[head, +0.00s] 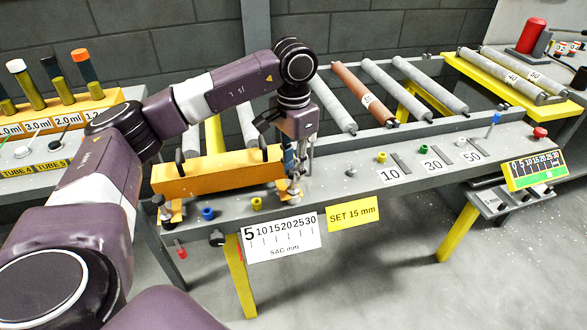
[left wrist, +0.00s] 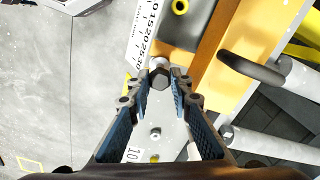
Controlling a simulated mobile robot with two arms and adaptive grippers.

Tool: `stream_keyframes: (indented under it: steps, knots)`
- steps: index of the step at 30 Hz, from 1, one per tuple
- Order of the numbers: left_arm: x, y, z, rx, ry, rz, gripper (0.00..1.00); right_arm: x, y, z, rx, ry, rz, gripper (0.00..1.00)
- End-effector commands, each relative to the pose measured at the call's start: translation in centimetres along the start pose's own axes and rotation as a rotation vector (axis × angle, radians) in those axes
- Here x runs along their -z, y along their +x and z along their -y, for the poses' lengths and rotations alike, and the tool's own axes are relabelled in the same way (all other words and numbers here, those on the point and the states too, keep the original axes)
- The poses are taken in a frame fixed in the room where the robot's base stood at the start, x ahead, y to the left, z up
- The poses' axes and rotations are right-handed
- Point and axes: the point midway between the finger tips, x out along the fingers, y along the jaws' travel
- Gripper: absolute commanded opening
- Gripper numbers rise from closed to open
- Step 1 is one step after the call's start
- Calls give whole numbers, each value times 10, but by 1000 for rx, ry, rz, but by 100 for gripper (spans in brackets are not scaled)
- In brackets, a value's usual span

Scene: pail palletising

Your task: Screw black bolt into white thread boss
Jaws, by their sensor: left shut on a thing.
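My left gripper (head: 296,186) points down at the right end of the orange beam on the bench. In the left wrist view, its two blue-padded fingers (left wrist: 161,82) are closed around a dark hex-headed bolt (left wrist: 160,72), beside the beam's end. In the head view the bolt is too small and covered to make out between the fingers. I cannot clearly pick out the white thread boss; the fingers and bolt cover the spot below. I cannot tell whether the bolt is engaged in a thread. My right gripper is not in view.
The orange beam (head: 220,176) with dark handles stands close beside the gripper. A scale plate (head: 281,237) and a yellow sign (head: 353,213) hang in front. Rollers (head: 365,95) lie behind. Small coloured caps and number labels sit on the grey bench (head: 430,160) to the right.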

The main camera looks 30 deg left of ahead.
Motion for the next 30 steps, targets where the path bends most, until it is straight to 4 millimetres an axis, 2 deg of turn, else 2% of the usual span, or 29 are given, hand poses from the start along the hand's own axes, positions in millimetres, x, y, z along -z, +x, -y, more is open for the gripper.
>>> stream_keyframes:
  steps: [6,14,15,20,30]
  knots:
    - [-1,0,1,2,88,2,0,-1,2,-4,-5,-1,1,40]
    - [-1,0,1,2,94,2,0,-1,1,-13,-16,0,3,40]
    - [-1,0,1,2,94,2,22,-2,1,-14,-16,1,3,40]
    - [0,0,1,1,93,1,39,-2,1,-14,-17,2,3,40]
    - [0,-3,0,1,94,1,40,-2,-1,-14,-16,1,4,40]
